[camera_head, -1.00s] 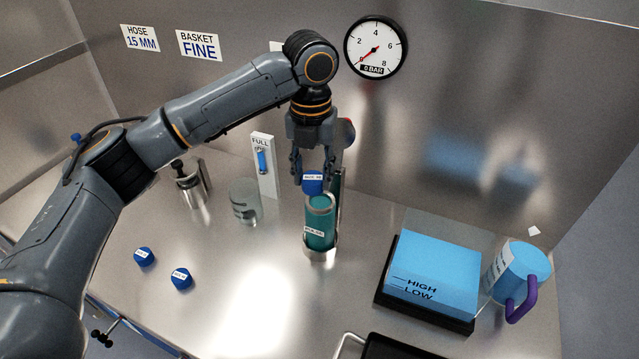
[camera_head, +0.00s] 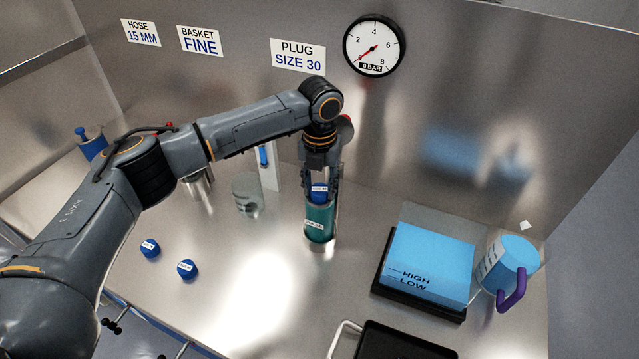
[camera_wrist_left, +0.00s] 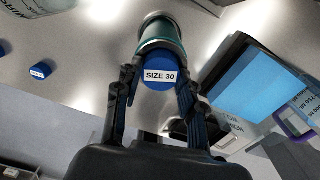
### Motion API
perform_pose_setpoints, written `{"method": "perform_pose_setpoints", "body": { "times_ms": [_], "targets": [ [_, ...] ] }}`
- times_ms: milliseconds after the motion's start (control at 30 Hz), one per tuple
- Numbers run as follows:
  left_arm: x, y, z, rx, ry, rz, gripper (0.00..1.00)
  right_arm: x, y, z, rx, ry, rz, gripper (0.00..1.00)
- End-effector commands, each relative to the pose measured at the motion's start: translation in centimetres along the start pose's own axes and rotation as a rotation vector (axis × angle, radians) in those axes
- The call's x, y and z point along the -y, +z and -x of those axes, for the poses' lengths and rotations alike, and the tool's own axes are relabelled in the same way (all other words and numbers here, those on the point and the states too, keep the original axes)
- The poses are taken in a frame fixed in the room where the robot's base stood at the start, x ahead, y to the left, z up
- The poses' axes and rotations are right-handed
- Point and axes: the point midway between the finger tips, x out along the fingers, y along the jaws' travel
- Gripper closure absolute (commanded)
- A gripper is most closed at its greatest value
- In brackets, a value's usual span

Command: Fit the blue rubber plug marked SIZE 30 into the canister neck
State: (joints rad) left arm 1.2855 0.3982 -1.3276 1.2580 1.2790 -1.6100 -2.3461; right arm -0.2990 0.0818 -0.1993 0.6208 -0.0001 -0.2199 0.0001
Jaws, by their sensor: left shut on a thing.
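The blue rubber plug (camera_head: 319,190) is between the fingers of my left gripper (camera_head: 320,184), at the top of the teal canister (camera_head: 320,221). In the left wrist view the plug (camera_wrist_left: 160,78) carries a label reading SIZE 30, and my left gripper (camera_wrist_left: 158,90) is shut on it. The canister (camera_wrist_left: 160,32) stands upright with a metal rim and a white label. The plug overlaps the canister's mouth in the head view; how deep it sits in the neck I cannot tell. My right gripper is not in view.
Two other blue plugs (camera_head: 150,248) (camera_head: 187,269) lie on the steel bench at left. A glass beaker (camera_head: 247,194) stands left of the canister. A gauge (camera_head: 374,45) reads about zero.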

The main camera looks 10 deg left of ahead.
Motion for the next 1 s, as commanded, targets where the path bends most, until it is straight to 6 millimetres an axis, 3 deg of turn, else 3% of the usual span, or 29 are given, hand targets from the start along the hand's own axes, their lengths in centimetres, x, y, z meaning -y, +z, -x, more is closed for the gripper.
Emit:
{"method": "perform_pose_setpoints", "body": {
  "times_ms": [367, 400, 500, 1000],
  "targets": [
    [0.0, -0.2, -1.4, -0.005, 0.001, -0.001, 0.82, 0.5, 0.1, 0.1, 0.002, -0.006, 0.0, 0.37],
    [0.0, -0.2, -1.4, -0.006, 0.002, -0.001, 0.52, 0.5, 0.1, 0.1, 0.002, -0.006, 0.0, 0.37],
    [0.0, -0.2, -1.6, -0.008, 0.002, -0.001, 0.38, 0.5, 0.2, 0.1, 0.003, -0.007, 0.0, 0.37],
    [0.0, -0.2, -1.4, -0.006, 0.002, 0.0, 0.38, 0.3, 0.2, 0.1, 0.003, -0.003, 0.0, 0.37]
  ]
}}
